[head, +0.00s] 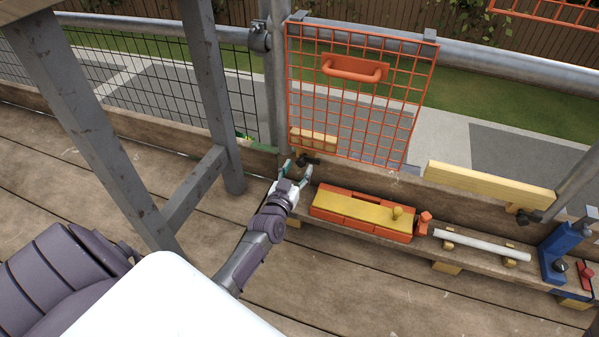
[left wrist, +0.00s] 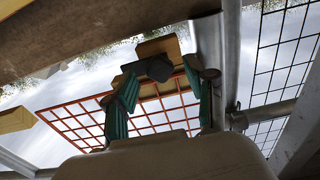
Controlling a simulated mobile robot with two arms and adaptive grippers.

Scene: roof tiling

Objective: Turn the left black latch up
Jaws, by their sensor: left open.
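The left black latch (head: 309,160) sits on the wooden board at the lower left corner of the orange grid gate, partly hidden by my fingers. My left gripper (head: 297,169) is open with its teal fingertips close to the latch. In the left wrist view the dark latch (left wrist: 159,68) shows between and just beyond the tips of the open gripper (left wrist: 164,82), against a wood block (left wrist: 159,47). I cannot tell whether the fingers touch it or which way it is turned. A second black latch (head: 524,217) is at the right. My right gripper is out of view.
The orange grid gate (head: 350,100) with its handle (head: 355,69) stands upright beside a grey post (head: 277,90). An orange tile box with a yellow lid (head: 352,208), a white tube (head: 484,243) and a blue tool (head: 556,252) lie along a low shelf. A grey trestle (head: 100,130) stands left of my arm.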

